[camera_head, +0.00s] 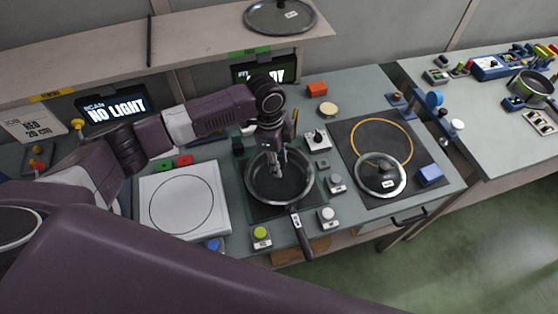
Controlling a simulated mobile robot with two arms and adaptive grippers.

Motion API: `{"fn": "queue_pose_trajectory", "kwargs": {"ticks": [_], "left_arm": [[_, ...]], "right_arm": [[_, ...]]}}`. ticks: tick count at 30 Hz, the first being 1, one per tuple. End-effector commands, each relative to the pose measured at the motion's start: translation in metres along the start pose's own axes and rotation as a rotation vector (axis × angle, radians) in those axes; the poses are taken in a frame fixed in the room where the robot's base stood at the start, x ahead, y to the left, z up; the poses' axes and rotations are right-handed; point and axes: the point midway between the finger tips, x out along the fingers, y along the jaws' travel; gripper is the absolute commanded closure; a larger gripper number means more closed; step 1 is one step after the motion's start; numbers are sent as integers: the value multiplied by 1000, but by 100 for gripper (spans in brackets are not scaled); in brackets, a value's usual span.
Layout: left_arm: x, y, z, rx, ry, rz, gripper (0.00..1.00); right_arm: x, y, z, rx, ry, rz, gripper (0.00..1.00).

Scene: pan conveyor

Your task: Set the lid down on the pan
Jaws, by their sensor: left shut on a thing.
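The dark pan (296,221) stands on the middle station of the grey-green table, its handle pointing toward the front. My left gripper (277,158) comes down from above over the middle of the pan. It is shut, apparently on the knob of a see-through lid (266,190) whose pale rim lies over the pan's opening. The fingers hide the knob. I cannot tell whether the lid's rim touches the pan all round. My right gripper is not in view.
Another glass lid (379,178) lies on the dark mat beside an orange ring (408,143). A further lid (280,16) lies on the shelf. A white scale-like plate (222,222) is left of the pan. Small button boxes (336,183) flank the pan closely.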

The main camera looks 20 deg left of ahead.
Motion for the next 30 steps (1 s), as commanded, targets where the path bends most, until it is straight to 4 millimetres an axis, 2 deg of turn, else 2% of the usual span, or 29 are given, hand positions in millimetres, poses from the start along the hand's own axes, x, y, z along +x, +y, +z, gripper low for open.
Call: {"fn": "queue_pose_trajectory", "kwargs": {"ticks": [10, 11, 16, 25, 30], "left_arm": [[-1, -1, 0, 0, 1, -2, 100], [-1, -1, 0, 0, 1, -2, 70], [-1, -1, 0, 0, 1, -2, 53], [-1, 0, 0, -1, -1, 0, 53], [-22, -2, 0, -1, 1, -5, 53]], "right_arm": [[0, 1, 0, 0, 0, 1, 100], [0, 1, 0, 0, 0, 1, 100], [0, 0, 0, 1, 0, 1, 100], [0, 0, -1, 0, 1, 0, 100], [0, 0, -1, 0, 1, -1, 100]]}}
